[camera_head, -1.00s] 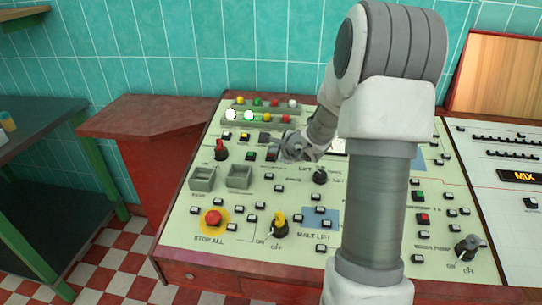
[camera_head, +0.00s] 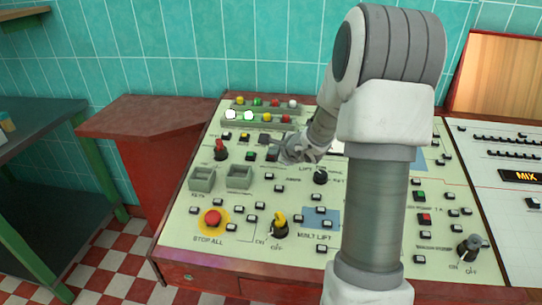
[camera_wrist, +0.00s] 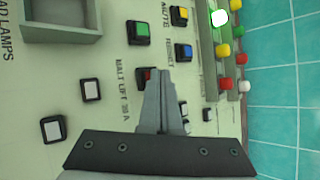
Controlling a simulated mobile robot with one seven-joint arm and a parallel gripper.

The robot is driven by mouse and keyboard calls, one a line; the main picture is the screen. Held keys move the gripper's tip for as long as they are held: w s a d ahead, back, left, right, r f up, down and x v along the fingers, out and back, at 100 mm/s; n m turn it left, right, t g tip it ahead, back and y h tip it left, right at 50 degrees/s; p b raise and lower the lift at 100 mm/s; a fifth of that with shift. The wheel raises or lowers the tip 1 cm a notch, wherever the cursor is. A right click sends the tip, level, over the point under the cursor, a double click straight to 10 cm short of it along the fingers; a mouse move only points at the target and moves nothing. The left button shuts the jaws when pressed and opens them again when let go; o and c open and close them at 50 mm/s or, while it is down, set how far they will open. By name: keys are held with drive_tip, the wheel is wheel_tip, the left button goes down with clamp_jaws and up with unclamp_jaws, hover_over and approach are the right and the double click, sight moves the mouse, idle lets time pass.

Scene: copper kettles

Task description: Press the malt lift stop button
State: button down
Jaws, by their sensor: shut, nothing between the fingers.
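The red malt lift button (camera_wrist: 142,74) is in the wrist view, beside the printed words "MALT LIFT 30 A". The gripper fingers partly cover it. The green button (camera_wrist: 143,32) of the same pair is fully visible there, and also in the head view (camera_head: 251,155). My gripper (camera_wrist: 155,74) is shut and empty, with its fingertips over or just beside the red button; I cannot tell whether they touch it. In the head view, my gripper (camera_head: 282,149) is low over the upper middle of the panel and the red button there is mostly hidden behind it.
A yellow button (camera_wrist: 180,15) and a blue button (camera_wrist: 183,50) are close to the pair. A red-handled lever (camera_head: 220,147), grey square recesses (camera_head: 202,178) and a red stop-all button (camera_head: 213,219) are on the left of the panel. Lamps (camera_head: 263,117) line its back.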

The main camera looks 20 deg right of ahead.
drive_tip(key=shift+r, duration=0.1)
drive_tip(key=shift+s+a+r+p, duration=0.15)
drive_tip(key=shift+r+p, duration=0.2)
drive_tip(key=shift+r, duration=0.3)
drive_tip(key=shift+r, duration=0.1)
drive_tip(key=r+p, duration=0.2)
drive_tip(key=r, duration=0.1)
drive_tip(key=r+p, duration=0.1)
drive_tip(key=shift+s+a+r, duration=0.2)
drive_tip(key=shift+s+r, duration=0.15)
drive_tip(key=shift+s, duration=0.05)
idle(0.8)
